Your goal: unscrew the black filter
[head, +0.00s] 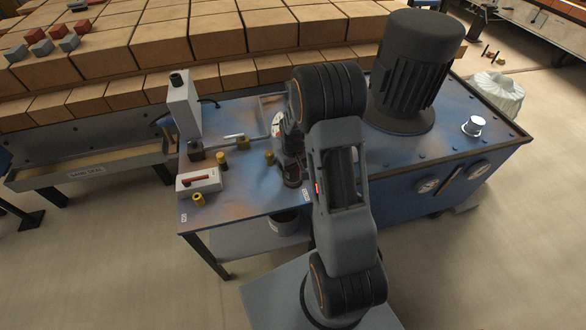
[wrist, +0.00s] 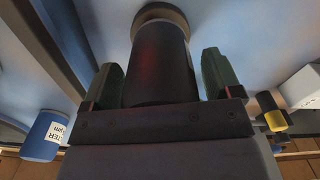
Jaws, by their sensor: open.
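The black filter (wrist: 160,62) is a dark cylinder in the middle of the wrist view, joined to a brownish round collar at its far end. My gripper (wrist: 162,78) is open around it, with one green-black finger on each side. A narrow gap shows beside the filter at the right finger; contact at the left finger is hard to tell. In the head view my arm reaches over the blue bench (head: 245,188) and hides most of the gripper and filter.
A blue labelled filter (wrist: 42,135) is at the left of the wrist view. A black-and-yellow fitting (wrist: 272,110) and a white box (wrist: 303,86) are at the right. A large black motor (head: 415,65) stands right of my arm. A bucket (head: 283,224) sits below the bench.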

